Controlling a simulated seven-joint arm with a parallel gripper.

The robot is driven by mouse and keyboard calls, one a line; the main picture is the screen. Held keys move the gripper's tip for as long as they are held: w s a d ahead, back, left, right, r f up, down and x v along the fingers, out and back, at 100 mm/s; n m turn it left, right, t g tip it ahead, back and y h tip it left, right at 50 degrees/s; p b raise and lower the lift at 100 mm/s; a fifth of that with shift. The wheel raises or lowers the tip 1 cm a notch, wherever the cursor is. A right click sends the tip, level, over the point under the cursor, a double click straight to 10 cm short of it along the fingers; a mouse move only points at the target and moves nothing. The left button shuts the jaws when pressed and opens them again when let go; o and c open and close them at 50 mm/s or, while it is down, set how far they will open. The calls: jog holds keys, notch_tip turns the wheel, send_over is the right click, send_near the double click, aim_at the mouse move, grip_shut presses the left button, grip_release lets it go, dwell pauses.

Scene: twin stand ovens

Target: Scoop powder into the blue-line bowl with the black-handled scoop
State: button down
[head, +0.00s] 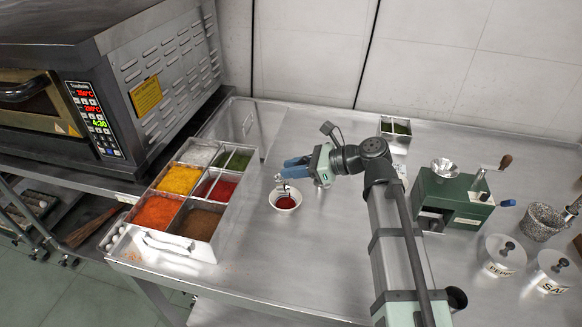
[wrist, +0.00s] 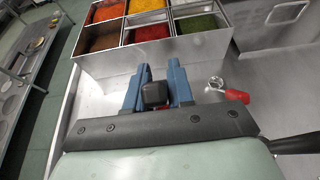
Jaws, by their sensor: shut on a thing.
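The bowl (head: 275,199) is small and white, with dark red powder inside, and stands on the steel table right of the spice tray (head: 150,240). Its blue line is too small to make out. My gripper (head: 290,168) is just behind and above the bowl. In the wrist view its blue fingers (wrist: 155,92) are shut on the black handle (wrist: 154,94) of the scoop. The scoop's metal part (head: 281,182) seems to hang at or just over the bowl; I cannot tell whether it touches or holds powder. The bowl is hidden in the wrist view.
The tray holds several powders, including red (head: 218,187). A red-handled metal utensil (wrist: 236,95) lies beside my gripper in the wrist view. A green grinder (head: 450,197), lidded jars (head: 500,260) and a mortar (head: 543,220) stand right. An oven (head: 110,90) stands left.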

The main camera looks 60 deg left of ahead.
jog(key=shift+w+d+f+g+y, duration=0.25)
jog(key=shift+w+d+g+y, duration=0.4)
jog(key=shift+g+y, duration=0.15)
jog(key=shift+w+d+f+g+y, duration=0.45)
jog(key=shift+w+d+g+y, duration=0.2)
jog(key=shift+g+y, duration=0.25)
jog(key=shift+w+d, duration=0.1)
dwell(1.1)
